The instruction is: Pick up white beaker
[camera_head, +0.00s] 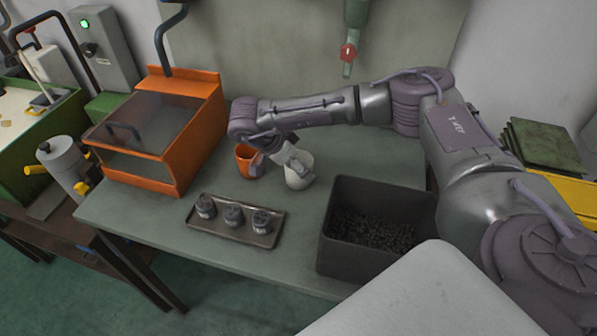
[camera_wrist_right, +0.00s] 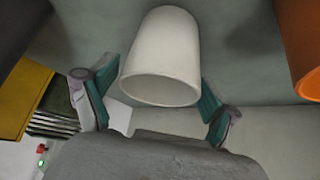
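The white beaker (camera_head: 300,176) stands on the grey-green table (camera_head: 330,143), just right of an orange beaker (camera_head: 244,160). My right gripper (camera_head: 278,161) reaches down beside it. In the right wrist view the white beaker (camera_wrist_right: 162,55) shows between the two teal-padded fingers of my right gripper (camera_wrist_right: 157,95). The fingers are spread, with small gaps to the beaker's sides, and its rim faces the camera. The orange beaker (camera_wrist_right: 300,45) is partly cut off at the right edge there. My left gripper is not in view.
A dark tray (camera_head: 232,234) with several small dark weights lies in front of the beakers. A black bin (camera_head: 375,264) of dark pieces stands at the right front. An orange box with a clear cover (camera_head: 160,130) is at the left.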

